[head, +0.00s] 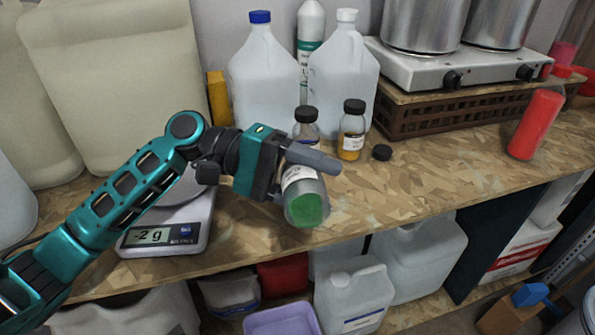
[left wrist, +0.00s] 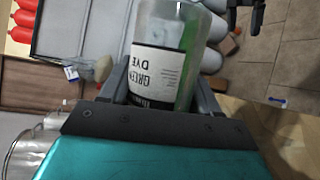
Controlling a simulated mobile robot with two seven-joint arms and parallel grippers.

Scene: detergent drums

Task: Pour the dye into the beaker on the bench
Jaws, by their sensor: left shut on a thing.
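My left gripper (head: 310,160) is shut on a clear bottle of green dye (head: 307,200) above the bench's front part. The bottle is tilted, with green at its end nearer the head camera. In the left wrist view its label reads "GREEN DYE" (left wrist: 155,75), between the gripper's fingers (left wrist: 160,88). I cannot make out a beaker in either view; my arm and the bottle hide part of the bench (head: 420,185). A dark two-pronged shape at the left wrist view's top right may be my right gripper (left wrist: 245,15); its opening is unclear.
A scale (head: 165,238) reading -2 g stands left, partly behind my arm. Behind the bottle are two black-capped bottles, one with amber contents (head: 351,140); a loose black cap (head: 382,152) lies beside them. White jugs (head: 343,75) and a hotplate (head: 450,70) stand farther back. The bench's right front is clear.

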